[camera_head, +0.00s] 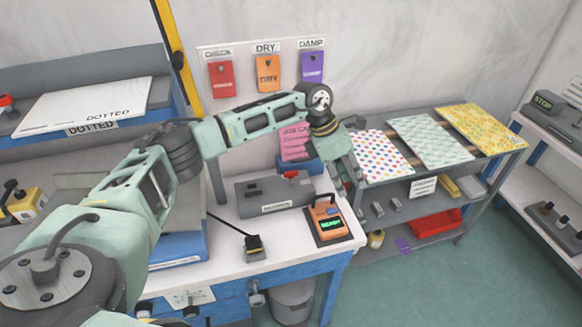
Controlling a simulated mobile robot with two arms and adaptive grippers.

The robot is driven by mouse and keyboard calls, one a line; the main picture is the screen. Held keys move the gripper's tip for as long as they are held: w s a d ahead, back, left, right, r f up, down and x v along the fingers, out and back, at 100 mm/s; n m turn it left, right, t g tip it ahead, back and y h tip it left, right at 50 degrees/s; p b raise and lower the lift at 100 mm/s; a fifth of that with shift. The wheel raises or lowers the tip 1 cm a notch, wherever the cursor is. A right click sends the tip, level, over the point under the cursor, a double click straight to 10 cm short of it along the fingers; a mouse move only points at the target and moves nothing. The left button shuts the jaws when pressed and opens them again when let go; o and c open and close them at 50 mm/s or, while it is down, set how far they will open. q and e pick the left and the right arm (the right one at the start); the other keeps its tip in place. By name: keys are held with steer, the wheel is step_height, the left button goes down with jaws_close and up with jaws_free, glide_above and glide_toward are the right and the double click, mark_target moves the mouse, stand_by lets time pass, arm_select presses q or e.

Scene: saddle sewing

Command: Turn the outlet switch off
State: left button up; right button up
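A long grey box (262,200) with a small label on its front lies on the white worktop. It has a dark part on its top left and a red part (291,174) near its top right; this may be the outlet and its switch, but I cannot tell which way the switch is set. My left arm reaches in from the left across the picture. My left gripper (348,172) points down, to the right of the grey box and above the worktop's back right corner, apart from the red part. Its fingers overlap from this angle. My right gripper is out of view.
An orange device (327,221) with a lit green display sits at the worktop's front right. A black cabled block (254,245) lies left of it. A shelf (378,179) with patterned sheets stands to the right. Tags (268,76) hang on the wall board.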

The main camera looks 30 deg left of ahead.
mark_target(291, 178)
arm_select(q)
steer(key=a+r+y, duration=0.1)
steer(key=a, duration=0.4)
steer(key=s+a+r+g+y, duration=0.1)
steer(key=a+r+y, duration=0.1)
steer(key=a, duration=0.3)
steer(key=s+a+r+n+y, duration=0.1)
steer(key=a, duration=0.5)
steer(key=shift+r+g+y, duration=0.15)
steer(key=shift+g+y, duration=0.15)
steer(key=shift+y, duration=0.1)
steer(key=shift+a+f+p, duration=0.15)
steer(key=shift+f+p, duration=0.1)
steer(key=shift+p, duration=0.05)
step_height(291, 178, down, 6)
steer(key=shift+f+p, duration=0.1)
steer(key=shift+p, duration=0.95)
steer(key=shift+f, duration=0.45)
steer(key=shift+c, duration=0.5)
jaws_close()
